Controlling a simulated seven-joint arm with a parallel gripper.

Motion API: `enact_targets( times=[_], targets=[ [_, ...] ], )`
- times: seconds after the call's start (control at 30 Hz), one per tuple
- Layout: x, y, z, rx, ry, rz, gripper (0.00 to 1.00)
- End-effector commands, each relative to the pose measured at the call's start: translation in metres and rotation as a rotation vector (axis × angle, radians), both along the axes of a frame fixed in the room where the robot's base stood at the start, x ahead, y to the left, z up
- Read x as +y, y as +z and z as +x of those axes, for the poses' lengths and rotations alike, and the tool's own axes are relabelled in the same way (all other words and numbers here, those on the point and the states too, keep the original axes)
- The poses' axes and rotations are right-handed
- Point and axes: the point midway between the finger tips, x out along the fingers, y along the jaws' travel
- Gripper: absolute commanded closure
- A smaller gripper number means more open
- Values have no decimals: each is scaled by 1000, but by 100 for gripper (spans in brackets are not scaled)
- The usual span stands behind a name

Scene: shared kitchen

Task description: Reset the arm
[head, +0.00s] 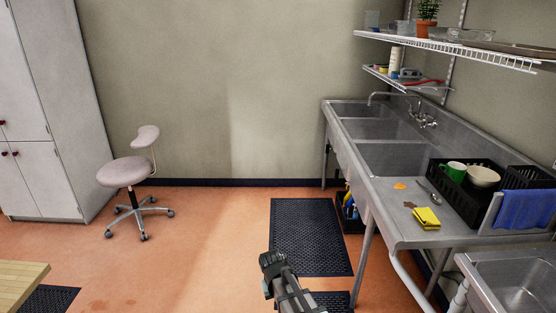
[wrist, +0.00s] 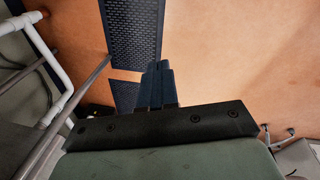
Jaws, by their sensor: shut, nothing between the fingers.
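My gripper shows in the wrist view (wrist: 158,68) with its two dark fingers pressed together and nothing between them. It points down toward the orange floor and a black mat (wrist: 135,30). In the head view part of my arm rises from the bottom edge, with a dark end (head: 270,262) just in front of the same black mat (head: 308,235). The fingertips are hard to make out there. The gripper touches nothing that I can see.
A metal sink counter (head: 400,200) stands on the right, with a yellow sponge (head: 426,218), a black dish rack (head: 470,200) and a green mug (head: 454,171). A stool (head: 126,172) stands at the left, near white cabinets (head: 45,120). A wooden tabletop (head: 18,283) is at lower left. Open floor lies between.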

Motion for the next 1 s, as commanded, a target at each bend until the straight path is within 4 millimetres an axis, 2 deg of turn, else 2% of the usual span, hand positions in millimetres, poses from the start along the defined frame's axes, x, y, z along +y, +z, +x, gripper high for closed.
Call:
enact_targets(
  times=[0.03, 0.2, 0.3, 0.5, 0.7, 1.0],
  targets=[
    [-23, -6, -10, 12, -29, 12, 100],
    [-78, -22, -32, 36, -109, 55, 100],
    [-104, -30, -44, 47, -150, 79, 100],
    [-139, -40, -65, 59, -212, 115, 100],
    [-166, -47, -84, 67, -266, 146, 100],
    [-162, -92, -120, 161, -266, 131, 100]
  ],
)
